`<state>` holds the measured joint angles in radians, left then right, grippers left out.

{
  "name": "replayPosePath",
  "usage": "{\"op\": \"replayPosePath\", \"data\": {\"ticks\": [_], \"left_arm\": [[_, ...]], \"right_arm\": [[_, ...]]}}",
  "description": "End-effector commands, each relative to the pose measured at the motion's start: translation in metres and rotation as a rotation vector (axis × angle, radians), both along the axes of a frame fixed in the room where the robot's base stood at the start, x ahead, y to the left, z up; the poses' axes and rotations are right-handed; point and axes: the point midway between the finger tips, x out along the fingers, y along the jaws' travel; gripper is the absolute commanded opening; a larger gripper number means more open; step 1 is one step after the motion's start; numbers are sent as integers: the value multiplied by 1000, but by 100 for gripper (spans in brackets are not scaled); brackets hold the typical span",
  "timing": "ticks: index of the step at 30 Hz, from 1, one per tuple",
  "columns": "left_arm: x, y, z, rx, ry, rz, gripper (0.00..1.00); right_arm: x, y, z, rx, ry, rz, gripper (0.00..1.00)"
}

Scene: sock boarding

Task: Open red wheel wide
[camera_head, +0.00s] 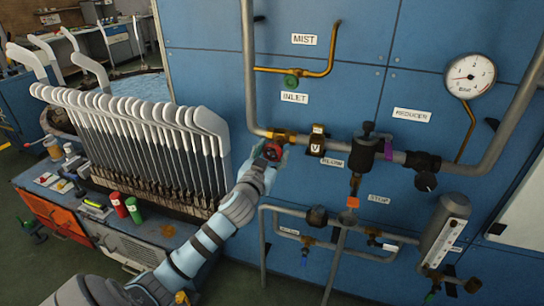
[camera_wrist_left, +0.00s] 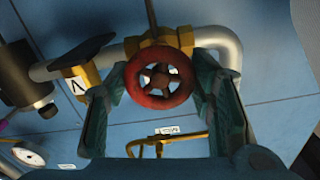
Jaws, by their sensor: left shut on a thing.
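The red wheel (camera_head: 272,151) is a small spoked handwheel on a brass valve in the grey pipe, on the blue wall panel. In the left wrist view the red wheel (camera_wrist_left: 160,79) sits between the two fingers, facing the camera. My left gripper (camera_head: 271,154) is at the wheel and shut on it. In the left wrist view the left gripper (camera_wrist_left: 162,84) has one finger on each side of the rim. The brass valve body (camera_wrist_left: 158,42) shows behind the wheel. My right gripper is not in view.
A rack of white-topped sock boards (camera_head: 140,125) stands left of my left arm. A green wheel (camera_head: 291,81) sits above on a brass pipe. The black regulator (camera_head: 368,145) and a gauge (camera_head: 470,76) are to the right. Red and green cans (camera_head: 119,204) stand on the bench.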

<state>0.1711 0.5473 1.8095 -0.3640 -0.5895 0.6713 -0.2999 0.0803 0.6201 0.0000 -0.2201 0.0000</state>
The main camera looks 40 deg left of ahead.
Motion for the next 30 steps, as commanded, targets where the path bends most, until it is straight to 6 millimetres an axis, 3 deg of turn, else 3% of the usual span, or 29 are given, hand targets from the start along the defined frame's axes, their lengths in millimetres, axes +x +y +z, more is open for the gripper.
{"op": "replayPosePath", "data": {"ticks": [30], "left_arm": [[0, 1, -4, -909, -313, 2, 22]], "right_arm": [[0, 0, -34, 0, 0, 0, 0]]}}
